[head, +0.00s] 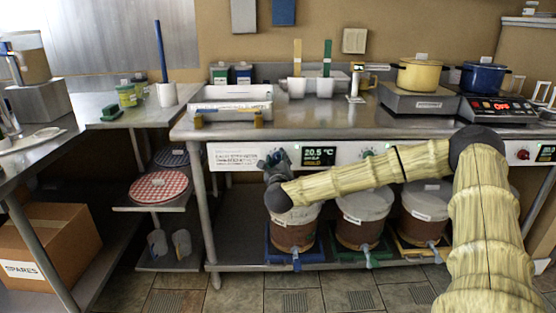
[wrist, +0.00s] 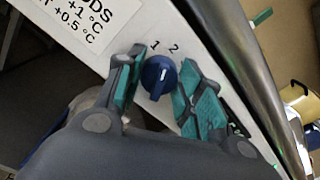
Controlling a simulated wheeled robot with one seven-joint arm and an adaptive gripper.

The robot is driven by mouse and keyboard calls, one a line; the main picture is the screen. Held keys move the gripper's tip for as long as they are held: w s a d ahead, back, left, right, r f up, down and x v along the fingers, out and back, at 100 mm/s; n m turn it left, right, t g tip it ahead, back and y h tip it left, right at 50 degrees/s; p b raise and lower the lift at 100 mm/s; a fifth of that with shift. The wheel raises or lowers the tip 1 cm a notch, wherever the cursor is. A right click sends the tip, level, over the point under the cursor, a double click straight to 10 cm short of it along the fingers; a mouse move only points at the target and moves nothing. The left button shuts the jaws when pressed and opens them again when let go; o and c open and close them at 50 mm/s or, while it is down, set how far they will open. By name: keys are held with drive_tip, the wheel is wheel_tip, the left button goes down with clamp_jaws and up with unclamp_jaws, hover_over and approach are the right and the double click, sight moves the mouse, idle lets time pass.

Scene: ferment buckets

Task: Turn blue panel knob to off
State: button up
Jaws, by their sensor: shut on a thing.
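The blue panel knob (wrist: 157,76) shows in the wrist view between the two teal-padded fingers of my gripper (wrist: 160,62). The gripper is shut on it. A white pointer line on the knob faces up, towards the printed marks "1" and "2". In the head view my gripper (head: 277,160) is at the white front panel (head: 237,155), left of the "20.5 °C" display (head: 318,156), and covers most of the knob.
A green knob (head: 368,152) and a red knob (head: 522,154) sit further right on the panel. The steel counter edge (head: 330,128) runs just above. Lidded buckets (head: 365,204) stand on the shelf below my arm.

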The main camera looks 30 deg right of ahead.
drive_tip(key=n+p, duration=0.2)
drive_tip(key=n, duration=0.3)
drive_tip(key=shift+a+r+n+p, duration=0.1)
drive_tip(key=shift+a+n+p, duration=0.05)
drive_tip(key=shift+n+p, duration=0.2)
drive_tip(key=n+p, duration=0.2)
drive_tip(key=n, duration=0.1)
drive_tip(key=shift+f+n+p, duration=0.15)
drive_tip(key=shift+n+p, duration=0.2)
drive_tip(key=shift+n, duration=0.45)
drive_tip(key=shift+f+n+p, duration=0.15)
drive_tip(key=shift+n+p, duration=0.15)
drive_tip(key=shift+n, duration=0.45)
drive_tip(key=shift+f, duration=0.1)
drive_tip(key=o, duration=1)
drive_tip(key=v, duration=1.2)
